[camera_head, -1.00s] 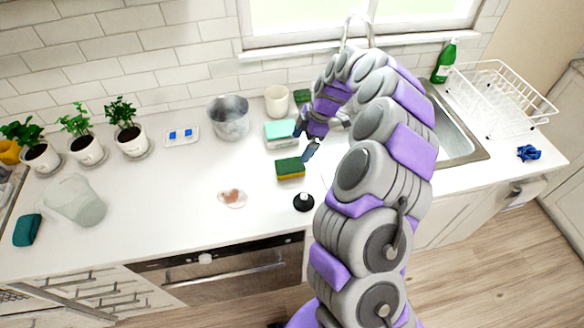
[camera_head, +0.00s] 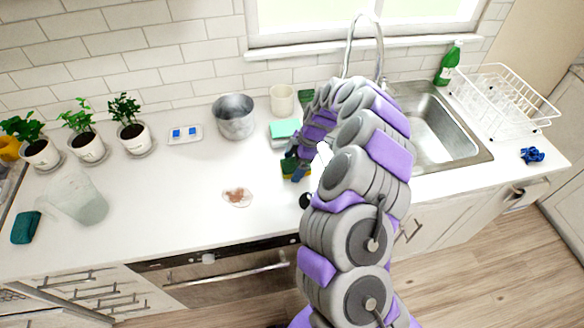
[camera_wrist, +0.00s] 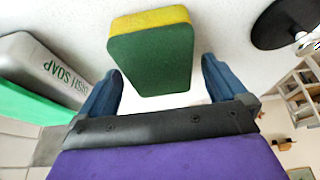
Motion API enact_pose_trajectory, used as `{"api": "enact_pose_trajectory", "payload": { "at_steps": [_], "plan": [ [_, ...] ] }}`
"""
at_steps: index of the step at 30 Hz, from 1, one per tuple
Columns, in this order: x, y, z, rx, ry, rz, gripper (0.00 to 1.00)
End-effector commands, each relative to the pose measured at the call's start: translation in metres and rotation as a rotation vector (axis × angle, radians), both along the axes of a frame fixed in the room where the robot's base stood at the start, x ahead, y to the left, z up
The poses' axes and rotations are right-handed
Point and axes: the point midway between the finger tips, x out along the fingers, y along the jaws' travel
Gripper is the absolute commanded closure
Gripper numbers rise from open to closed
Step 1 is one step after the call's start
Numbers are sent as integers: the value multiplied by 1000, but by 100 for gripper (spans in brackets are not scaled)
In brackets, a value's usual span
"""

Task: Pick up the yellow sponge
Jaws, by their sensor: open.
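The yellow sponge (camera_wrist: 150,52) has a dark green scouring side and a yellow body. In the wrist view it lies on the white counter just beyond and between my gripper's two blue fingers. My gripper (camera_wrist: 160,85) is open, with a finger on either side of the sponge's near end and nothing clamped. In the head view the sponge (camera_head: 288,168) is partly hidden behind my gripper (camera_head: 296,172), which is low over the counter.
A dish soap box (camera_wrist: 45,68) lies left of the fingers in the wrist view. A black round object (camera_wrist: 285,22) is at right. In the head view, a metal pot (camera_head: 233,118) and a white cup (camera_head: 282,100) stand behind. The sink (camera_head: 435,130) is to the right.

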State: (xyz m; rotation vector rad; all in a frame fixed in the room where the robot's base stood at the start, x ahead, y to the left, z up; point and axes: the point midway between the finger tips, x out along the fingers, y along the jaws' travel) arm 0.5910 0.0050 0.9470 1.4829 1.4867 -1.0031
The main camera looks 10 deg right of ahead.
Motion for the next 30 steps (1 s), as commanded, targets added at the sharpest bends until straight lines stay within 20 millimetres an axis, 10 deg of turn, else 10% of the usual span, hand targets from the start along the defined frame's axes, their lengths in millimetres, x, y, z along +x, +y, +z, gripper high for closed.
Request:
{"api": "enact_pose_trajectory", "payload": {
  "at_steps": [30],
  "plan": [
    [0,-5,-4,4,-1,-4,1]
  ]
}}
